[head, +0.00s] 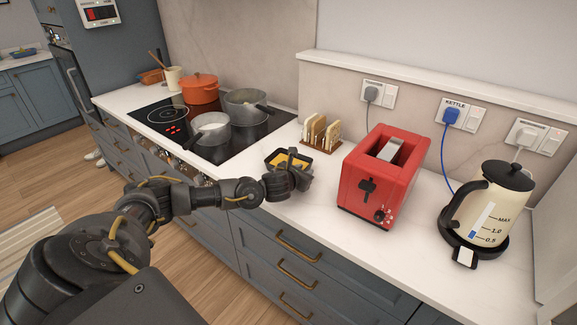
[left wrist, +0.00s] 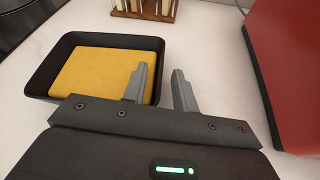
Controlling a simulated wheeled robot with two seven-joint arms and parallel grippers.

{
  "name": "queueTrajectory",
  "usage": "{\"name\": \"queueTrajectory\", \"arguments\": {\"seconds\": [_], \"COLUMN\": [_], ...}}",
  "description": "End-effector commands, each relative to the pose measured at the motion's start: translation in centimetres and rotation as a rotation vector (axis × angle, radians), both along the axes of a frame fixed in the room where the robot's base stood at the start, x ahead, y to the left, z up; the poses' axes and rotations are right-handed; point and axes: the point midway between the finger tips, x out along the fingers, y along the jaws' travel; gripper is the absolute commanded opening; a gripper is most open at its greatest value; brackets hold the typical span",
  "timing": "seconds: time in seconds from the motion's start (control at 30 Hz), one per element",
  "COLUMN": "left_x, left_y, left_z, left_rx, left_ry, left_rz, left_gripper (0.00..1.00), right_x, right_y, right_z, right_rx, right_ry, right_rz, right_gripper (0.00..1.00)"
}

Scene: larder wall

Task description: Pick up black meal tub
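The black meal tub (head: 269,157) is a small open tray with yellow contents, standing on the white counter left of the red toaster. In the left wrist view the tub (left wrist: 112,41) fills the upper left, its near side hidden behind my gripper. My left gripper (left wrist: 160,80) is open at the tub's right side. One finger shows over the yellow contents and the other over the bare counter, with the right wall between them in the picture. Contact cannot be told. The left gripper (head: 296,158) partly covers the tub in the head view. My right gripper is not in view.
The red toaster (head: 381,178) stands close to the right of my left gripper. A toast rack (head: 321,137) is just behind the tub. The hob with pans (head: 211,133) lies to the left, and a kettle (head: 490,209) stands far right.

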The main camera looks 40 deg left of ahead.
Motion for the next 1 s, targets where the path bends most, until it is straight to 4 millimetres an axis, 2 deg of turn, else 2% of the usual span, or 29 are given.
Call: {"name": "queueTrajectory", "arguments": {"seconds": [0.23, 0.47, 1.0], "left_x": [0.18, 0.16, 0.17], "left_y": [-0.01, -0.01, 0.02], "left_z": [-0.12, -0.12, 0.24], "left_rx": [0.000, 0.000, 0.000], "left_ry": [0.000, 0.000, -0.001], "left_rz": [-0.001, -0.001, -0.001], "left_gripper": [0.28, 0.00, 0.00], "right_x": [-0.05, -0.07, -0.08], "right_y": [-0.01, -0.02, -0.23], "right_z": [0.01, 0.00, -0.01], "right_rx": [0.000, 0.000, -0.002], "right_ry": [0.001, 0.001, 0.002], "right_rz": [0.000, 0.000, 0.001], "right_gripper": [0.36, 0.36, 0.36]}}
